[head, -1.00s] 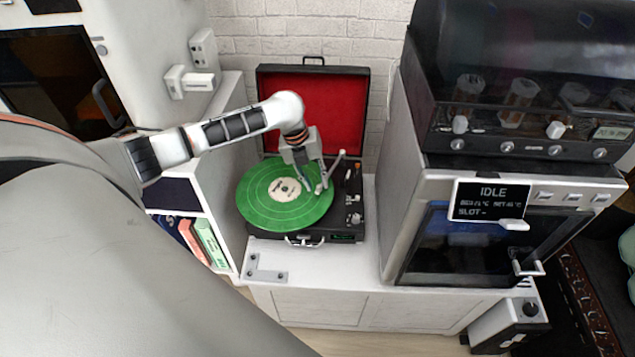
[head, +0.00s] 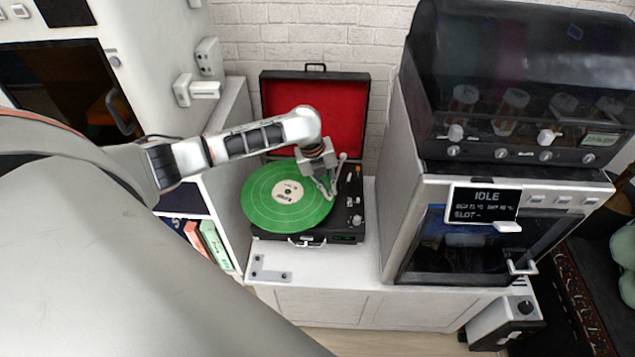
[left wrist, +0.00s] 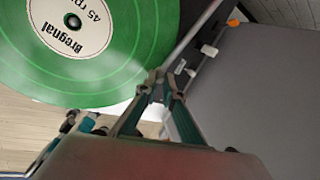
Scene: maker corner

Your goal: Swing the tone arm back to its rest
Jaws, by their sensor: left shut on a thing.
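The record player (head: 262,236) stands open on the white counter with its red-lined lid (head: 290,95) up. A green record (head: 268,212) lies on its platter; its edge and label also show in the left wrist view (left wrist: 85,75). The tone arm (head: 341,164) runs from its pivot at the back right toward the record's right rim; in the left wrist view it is a grey rod (left wrist: 195,32). My left gripper (head: 331,192) is shut on the tone arm's front end, close to the record's rim; its fingertips meet there in the wrist view (left wrist: 162,80). My right gripper is out of view.
Small controls (head: 356,200) sit on the deck right of the tone arm. A grey machine (head: 480,185) with an IDLE display stands close to the right. A white shelf unit with books (head: 212,240) borders the left. The counter in front is mostly clear.

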